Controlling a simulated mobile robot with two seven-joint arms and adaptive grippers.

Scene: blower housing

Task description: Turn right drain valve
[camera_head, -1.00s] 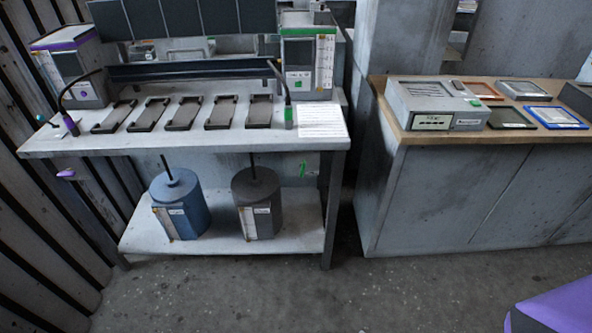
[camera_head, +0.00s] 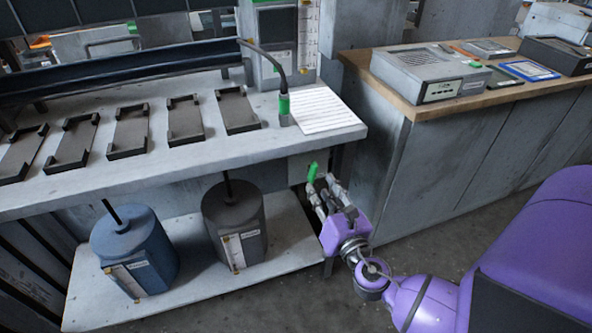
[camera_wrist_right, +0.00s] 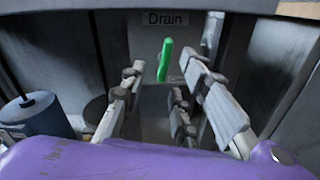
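The right drain valve has a green handle (camera_head: 312,171) under the right end of the workbench, near its front leg. In the right wrist view the handle (camera_wrist_right: 165,60) stands nearly upright, tilted slightly, below a plate marked "Drain" (camera_wrist_right: 168,18). My right gripper (camera_head: 322,186) is at the handle, reaching in from the lower right. In the right wrist view its fingers (camera_wrist_right: 167,85) are spread apart, with the handle showing between and beyond them. I cannot tell whether a finger touches it. My left gripper is out of view.
A blue canister (camera_head: 135,250) and a dark canister (camera_head: 234,220) stand on the lower shelf (camera_head: 285,240), left of the gripper. The benchtop (camera_head: 190,150) overhangs the valve. A grey cabinet (camera_head: 430,170) stands close on the right. A paper sheet (camera_head: 322,110) lies above.

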